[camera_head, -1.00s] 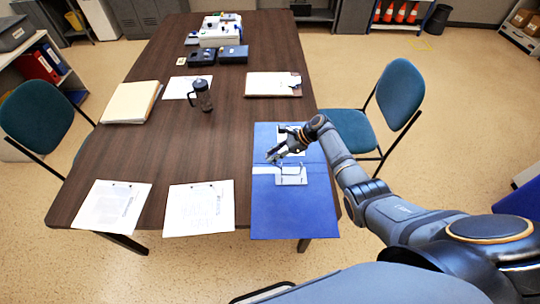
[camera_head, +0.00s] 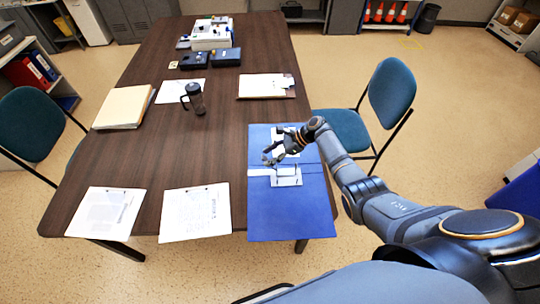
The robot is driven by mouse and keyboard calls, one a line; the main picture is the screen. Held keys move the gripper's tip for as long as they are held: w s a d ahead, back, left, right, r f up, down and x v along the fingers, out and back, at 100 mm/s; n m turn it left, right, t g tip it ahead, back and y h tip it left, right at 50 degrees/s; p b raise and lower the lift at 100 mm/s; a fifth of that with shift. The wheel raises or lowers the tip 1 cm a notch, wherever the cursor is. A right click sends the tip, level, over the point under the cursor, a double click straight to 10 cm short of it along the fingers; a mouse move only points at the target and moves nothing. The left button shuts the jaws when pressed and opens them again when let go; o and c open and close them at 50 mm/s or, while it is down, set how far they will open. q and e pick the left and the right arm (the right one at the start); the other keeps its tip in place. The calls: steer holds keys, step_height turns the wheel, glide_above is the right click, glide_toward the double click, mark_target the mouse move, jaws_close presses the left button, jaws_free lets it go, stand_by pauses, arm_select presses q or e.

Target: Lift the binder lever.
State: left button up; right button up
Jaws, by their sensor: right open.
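The blue binder (camera_head: 290,213) lies open and flat near the front right corner of the table. Its metal lever mechanism (camera_head: 287,178) sits on a pale plate near the middle of the binder. My right gripper (camera_head: 268,160) is open, above the binder at the upper left of the mechanism. It appears empty. The lever itself is too small and partly covered by the gripper, so I cannot tell whether they touch or how the lever is set. My left gripper is not in view.
Two punched sheets (camera_head: 195,213) lie left of the binder. A dark mug (camera_head: 195,100), a folder stack (camera_head: 123,107) and a clipboard (camera_head: 266,86) stand or lie farther back. Teal chairs (camera_head: 391,92) flank the table. Bare tabletop lies between the mug and binder.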

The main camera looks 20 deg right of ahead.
steer(key=shift+d+r, duration=0.1)
steer(key=shift+d, duration=0.05)
steer(key=v, duration=1.1)
steer(key=shift+s+d+r, duration=0.15)
steer(key=shift+r, duration=0.1)
